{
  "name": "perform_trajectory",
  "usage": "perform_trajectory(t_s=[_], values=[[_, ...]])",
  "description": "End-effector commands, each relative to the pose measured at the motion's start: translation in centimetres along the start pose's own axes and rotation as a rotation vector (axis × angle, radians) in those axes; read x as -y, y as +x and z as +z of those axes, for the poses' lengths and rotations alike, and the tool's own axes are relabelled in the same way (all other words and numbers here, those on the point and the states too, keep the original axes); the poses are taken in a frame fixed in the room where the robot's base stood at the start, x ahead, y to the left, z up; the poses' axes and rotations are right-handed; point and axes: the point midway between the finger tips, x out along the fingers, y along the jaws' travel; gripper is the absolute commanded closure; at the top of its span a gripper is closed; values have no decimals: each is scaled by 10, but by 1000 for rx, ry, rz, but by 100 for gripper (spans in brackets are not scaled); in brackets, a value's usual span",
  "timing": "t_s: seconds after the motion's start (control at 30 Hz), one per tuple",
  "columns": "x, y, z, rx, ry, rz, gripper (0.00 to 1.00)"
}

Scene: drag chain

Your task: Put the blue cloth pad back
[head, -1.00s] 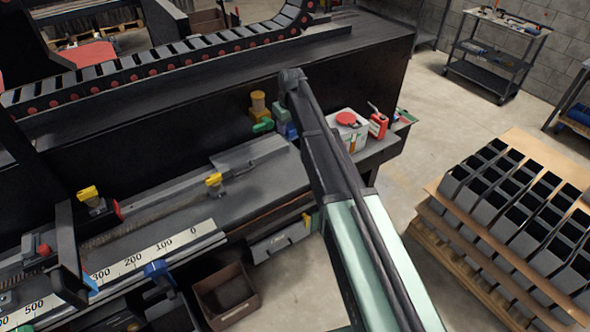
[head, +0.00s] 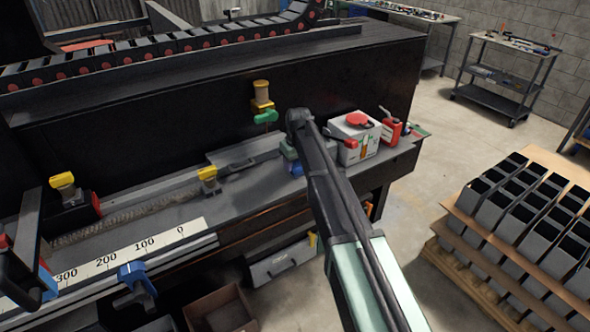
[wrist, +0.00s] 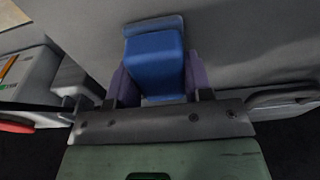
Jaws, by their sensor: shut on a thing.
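The blue cloth pad (wrist: 155,62) is between the purple fingers of my gripper (wrist: 157,80) in the wrist view. A paler blue-grey edge shows behind its far end. A grey surface lies beyond it; I cannot tell whether the pad touches it. In the head view my gripper (head: 291,152) is low over the grey bench, left of the white box, and partly hidden by my arm. A small patch of blue (head: 296,168) shows beneath it, probably the pad.
A white box (head: 356,140) with a red lid and a red can (head: 390,127) stand close right of my gripper. A yellow-capped fitting with a green part (head: 264,108) is on the dark panel behind. A yellow clamp (head: 208,181) sits left on the bench (head: 250,190).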

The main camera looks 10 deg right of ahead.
Motion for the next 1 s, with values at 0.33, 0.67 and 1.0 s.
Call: perform_trajectory(t_s=[0.33,0.67,1.0], values=[[0,1,0,0,0,0,35],[0,-1,0,0,0,0,28],[0,-66,-2,0,0,0,28]])
